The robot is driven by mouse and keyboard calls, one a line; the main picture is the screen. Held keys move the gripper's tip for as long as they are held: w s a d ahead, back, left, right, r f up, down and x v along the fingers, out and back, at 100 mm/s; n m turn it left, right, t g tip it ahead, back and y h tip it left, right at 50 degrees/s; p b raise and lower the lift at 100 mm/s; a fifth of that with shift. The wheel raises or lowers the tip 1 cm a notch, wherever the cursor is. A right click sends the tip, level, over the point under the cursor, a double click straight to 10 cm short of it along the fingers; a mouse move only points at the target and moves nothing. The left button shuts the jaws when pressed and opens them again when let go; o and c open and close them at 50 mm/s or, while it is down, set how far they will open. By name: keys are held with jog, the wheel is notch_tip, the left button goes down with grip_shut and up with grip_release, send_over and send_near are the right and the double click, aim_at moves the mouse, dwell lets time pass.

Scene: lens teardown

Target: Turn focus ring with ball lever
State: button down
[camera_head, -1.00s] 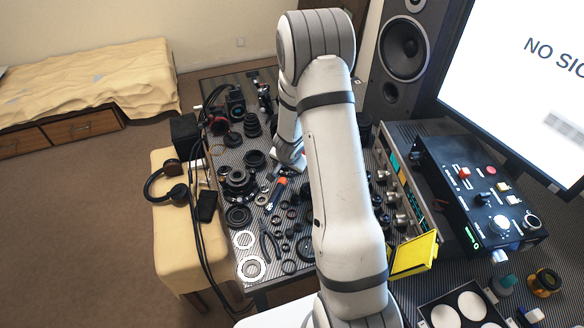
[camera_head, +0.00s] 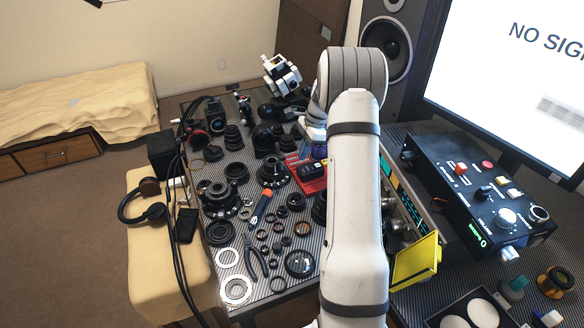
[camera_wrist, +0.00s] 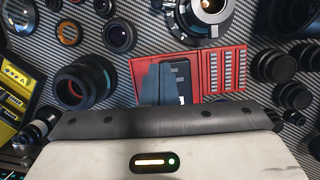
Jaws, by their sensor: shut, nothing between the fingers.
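A black lens assembly (camera_head: 272,174) with a wide base flange stands upright on the striped bench in the head view, left of a red case. The same lens seems to show at the top edge of the wrist view (camera_wrist: 207,12), partly cut off, with a bright orange-lit centre. A second ringed lens (camera_head: 222,197) stands further left. I cannot clearly make out a ball lever on either lens. My gripper (camera_wrist: 160,70) is shut and empty, its blue-grey fingers over the red case (camera_wrist: 215,75), apart from the lens. In the head view my arm partly hides the gripper.
Black lens barrels (camera_wrist: 85,82) and small rings lie left in the wrist view, stacked black caps (camera_wrist: 292,92) right. An orange-handled tool (camera_head: 261,208) lies on the bench. A control box (camera_head: 475,190) and yellow panel (camera_head: 415,262) stand right of my arm. The bench is crowded.

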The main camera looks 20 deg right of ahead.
jog(key=p+x, duration=0.1)
jog(key=x, duration=0.7)
jog(key=shift+a+f, duration=0.25)
jog(key=a, duration=0.1)
jog(key=a+f, duration=0.1)
jog(key=a, duration=0.1)
jog(key=shift+w+a+p, duration=0.1)
jog(key=shift+p, duration=0.25)
jog(key=shift+a+f, duration=0.2)
jog(key=shift+a, duration=0.2)
